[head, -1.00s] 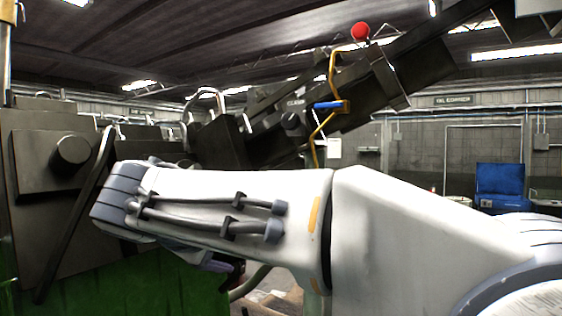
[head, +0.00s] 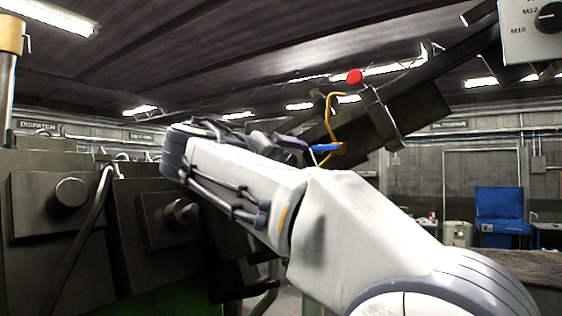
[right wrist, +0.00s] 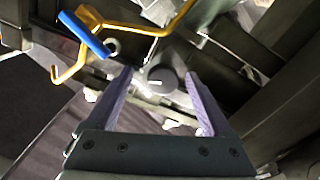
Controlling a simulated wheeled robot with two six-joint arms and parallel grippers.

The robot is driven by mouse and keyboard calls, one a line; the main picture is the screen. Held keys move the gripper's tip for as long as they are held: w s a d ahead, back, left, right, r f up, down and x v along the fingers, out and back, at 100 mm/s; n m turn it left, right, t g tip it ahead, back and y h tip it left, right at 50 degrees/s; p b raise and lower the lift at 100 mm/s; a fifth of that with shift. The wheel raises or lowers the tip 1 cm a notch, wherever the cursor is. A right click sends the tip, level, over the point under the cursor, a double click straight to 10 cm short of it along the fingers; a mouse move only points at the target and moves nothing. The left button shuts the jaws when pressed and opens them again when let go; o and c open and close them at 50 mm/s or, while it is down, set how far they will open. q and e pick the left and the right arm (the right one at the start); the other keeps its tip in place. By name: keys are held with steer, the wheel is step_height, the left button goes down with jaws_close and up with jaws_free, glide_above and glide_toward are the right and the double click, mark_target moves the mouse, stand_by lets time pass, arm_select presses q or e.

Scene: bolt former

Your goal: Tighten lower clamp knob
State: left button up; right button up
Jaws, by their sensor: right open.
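In the right wrist view a dark round knob (right wrist: 162,79) with a small white mark shows between the fingers of my right gripper (right wrist: 158,73). I take it for the clamp knob. The purple fingers are open, one on each side of it in the picture; I cannot tell how far beyond the tips it lies. In the head view my right gripper (head: 290,141) reaches toward the slanted dark machine part, largely behind my forearm, and the knob is hidden there. My left gripper is not in view.
A yellow bent rod (head: 332,115) with a blue grip (head: 325,148) is close to my gripper; its blue grip (right wrist: 84,36) is upper left in the wrist view. Two other knobs (head: 68,196) (head: 182,212) are on dark blocks at left. A red ball (head: 354,76) is above.

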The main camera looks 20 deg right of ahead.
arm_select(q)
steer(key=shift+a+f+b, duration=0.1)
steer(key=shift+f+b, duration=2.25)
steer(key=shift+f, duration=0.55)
arm_select(e)
steer(key=shift+a+f+m, duration=0.1)
steer(key=shift+m, duration=2.2)
steer(key=shift+a+f+m, duration=0.1)
steer(key=shift+m, duration=2.2)
steer(key=shift+c, duration=0.3)
